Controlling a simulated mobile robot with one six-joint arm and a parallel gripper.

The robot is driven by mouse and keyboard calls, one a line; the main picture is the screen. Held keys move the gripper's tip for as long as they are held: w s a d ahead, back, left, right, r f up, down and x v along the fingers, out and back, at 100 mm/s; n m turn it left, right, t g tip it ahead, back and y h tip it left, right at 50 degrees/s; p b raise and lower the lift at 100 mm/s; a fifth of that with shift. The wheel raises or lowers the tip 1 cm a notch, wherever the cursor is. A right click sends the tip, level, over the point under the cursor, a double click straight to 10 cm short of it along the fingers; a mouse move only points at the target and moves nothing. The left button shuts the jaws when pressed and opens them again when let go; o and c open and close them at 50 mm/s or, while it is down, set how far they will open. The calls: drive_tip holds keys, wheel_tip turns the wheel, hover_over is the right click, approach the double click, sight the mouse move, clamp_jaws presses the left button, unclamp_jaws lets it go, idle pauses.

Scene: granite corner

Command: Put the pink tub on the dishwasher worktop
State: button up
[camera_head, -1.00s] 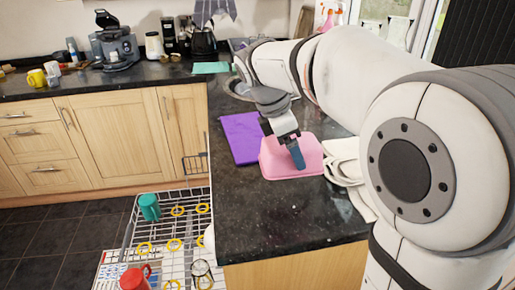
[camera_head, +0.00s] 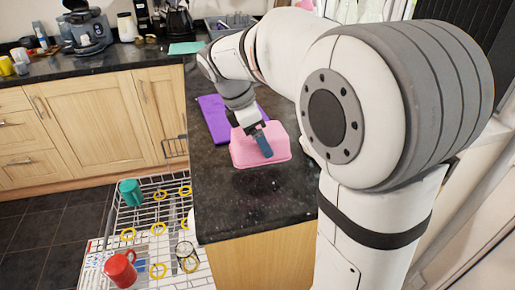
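The pink tub (camera_head: 243,153) is on or just above the dark speckled worktop (camera_head: 250,205) that runs beside the open dishwasher rack; I cannot tell whether it touches. It is beside the purple mat (camera_head: 214,118). My gripper (camera_head: 262,143) reaches down at the tub, with a blue-grey finger across its near side. The other finger is hidden, so I cannot tell whether the gripper is shut on the tub. The gripper and arm cover part of the tub.
The pulled-out dishwasher rack (camera_head: 150,222) holds a teal mug (camera_head: 131,192), a red mug (camera_head: 120,270), a glass (camera_head: 187,256) and several yellow rings. The worktop's front part is bare. A green sheet (camera_head: 186,48) and kitchen appliances are at the back.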

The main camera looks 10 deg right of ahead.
sight(240, 135)
drive_tip(key=shift+f+b, duration=0.4)
drive_tip(key=shift+f, duration=2.25)
drive_tip(key=shift+f, duration=0.2)
drive_tip(key=o, duration=0.9)
drive_tip(key=p+v, duration=0.2)
drive_tip(key=v, duration=1)
drive_tip(key=shift+r, duration=0.25)
